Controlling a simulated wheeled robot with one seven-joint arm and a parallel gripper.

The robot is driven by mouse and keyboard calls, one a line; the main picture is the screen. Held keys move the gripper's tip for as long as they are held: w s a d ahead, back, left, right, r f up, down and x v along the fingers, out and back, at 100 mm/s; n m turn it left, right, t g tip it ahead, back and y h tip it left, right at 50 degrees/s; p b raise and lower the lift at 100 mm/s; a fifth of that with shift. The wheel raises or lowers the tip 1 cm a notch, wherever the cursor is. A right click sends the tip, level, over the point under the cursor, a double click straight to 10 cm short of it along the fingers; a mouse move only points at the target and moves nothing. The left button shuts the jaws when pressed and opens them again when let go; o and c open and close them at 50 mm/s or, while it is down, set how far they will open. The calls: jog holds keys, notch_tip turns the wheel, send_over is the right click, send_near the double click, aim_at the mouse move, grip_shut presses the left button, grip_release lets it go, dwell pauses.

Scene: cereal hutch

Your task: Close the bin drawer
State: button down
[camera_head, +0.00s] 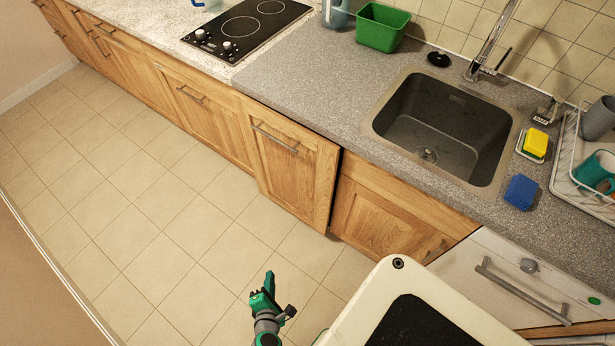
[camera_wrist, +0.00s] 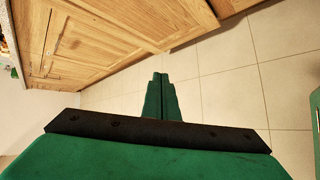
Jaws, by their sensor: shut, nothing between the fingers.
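The bin drawer (camera_head: 288,168) is a tall wooden front with a metal bar handle (camera_head: 275,138), left of the sink in the head view. It stands a little forward of the neighbouring fronts, with a dark gap along its right edge. My green gripper (camera_head: 269,280) is low over the floor, in front of the cabinets and apart from the drawer. Its fingers are together and empty in the wrist view (camera_wrist: 160,90). Wooden fronts (camera_wrist: 100,45) fill the upper left there; I cannot tell which is the drawer.
The counter (camera_head: 300,85) holds a sink (camera_head: 430,118), a hob (camera_head: 250,22), a green tub (camera_head: 381,27), sponges and a dish rack (camera_head: 565,175). A white appliance front with a handle (camera_head: 520,290) is at the lower right. The tiled floor (camera_head: 150,220) is clear.

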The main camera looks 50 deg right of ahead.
jog(key=w+d+r+n+g+h, duration=0.3)
jog(key=w+d+h, duration=0.25)
jog(key=d, duration=0.55)
jog(key=n+g+h, duration=0.2)
jog(key=g+h, duration=0.1)
jog(key=h, duration=0.2)
send_near(319, 170)
jog(key=d, duration=0.6)
jog(key=shift+w+d+r, duration=0.15)
jog(key=shift+d+r, duration=0.05)
jog(key=shift+d, duration=0.05)
jog(key=shift+w, duration=0.1)
